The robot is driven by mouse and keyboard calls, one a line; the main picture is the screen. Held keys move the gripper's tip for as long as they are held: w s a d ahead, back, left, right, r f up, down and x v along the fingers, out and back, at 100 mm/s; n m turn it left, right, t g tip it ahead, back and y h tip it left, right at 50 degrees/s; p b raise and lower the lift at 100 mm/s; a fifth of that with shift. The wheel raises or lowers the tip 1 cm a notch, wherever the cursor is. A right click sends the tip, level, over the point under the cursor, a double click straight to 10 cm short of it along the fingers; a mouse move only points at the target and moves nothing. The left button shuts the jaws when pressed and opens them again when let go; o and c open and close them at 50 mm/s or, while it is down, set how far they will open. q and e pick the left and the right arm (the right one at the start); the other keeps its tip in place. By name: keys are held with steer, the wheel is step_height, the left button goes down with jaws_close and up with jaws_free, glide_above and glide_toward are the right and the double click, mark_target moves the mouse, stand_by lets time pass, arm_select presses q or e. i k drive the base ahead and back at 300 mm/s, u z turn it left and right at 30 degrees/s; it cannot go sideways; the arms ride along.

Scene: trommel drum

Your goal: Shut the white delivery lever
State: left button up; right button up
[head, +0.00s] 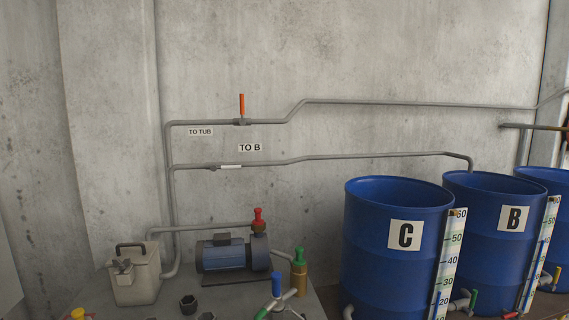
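The white delivery lever (230,167) sits on the lower grey wall pipe (330,156), under the "TO B" label (250,147). The lever lies flat, in line with the pipe, pointing right from its valve body (213,166). An orange lever (242,104) on the upper pipe, near the "TO TUB" label (200,132), stands upright across its pipe. Neither of my grippers is in view.
Blue drums C (365,240) and B (475,205) stand at right. The wall around the levers is clear.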

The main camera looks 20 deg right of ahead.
mark_target(231, 167)
steer(key=z, duration=0.15)
steer(key=i, duration=0.5)
steer(key=k, duration=0.6)
steer(key=z, duration=0.65)
steer(key=i, duration=0.7)
steer(key=z, duration=0.25)
